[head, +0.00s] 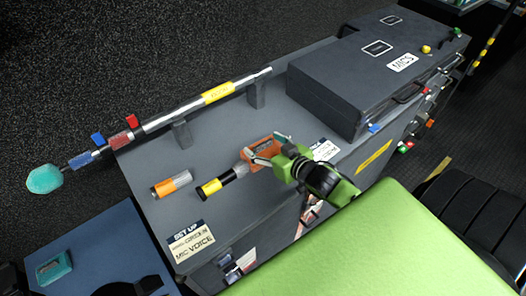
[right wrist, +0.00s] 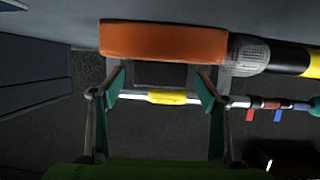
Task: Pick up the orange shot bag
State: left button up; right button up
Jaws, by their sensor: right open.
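The orange shot bag (head: 258,158) lies on the dark grey case top, partly hidden by my right gripper (head: 266,147). In the right wrist view the bag (right wrist: 165,42) is a wide orange block just beyond the fingertips. My right gripper (right wrist: 162,78) is open there, with one teal-padded finger toward each end of the bag. A dark grey panel shows between the fingers, below the orange part. I cannot tell whether the fingers touch the bag. My left gripper is not in view.
A silver boom pole (head: 190,112) rests on two stands behind. A large dark MICS case (head: 345,85) stands right. A green surface (head: 370,245) is in front.

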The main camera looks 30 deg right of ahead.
jog(key=shift+w+f, duration=0.25)
jog(key=shift+w, duration=0.3)
grip_shut()
jog(key=shift+r, duration=0.2)
jog(key=shift+r, duration=0.1)
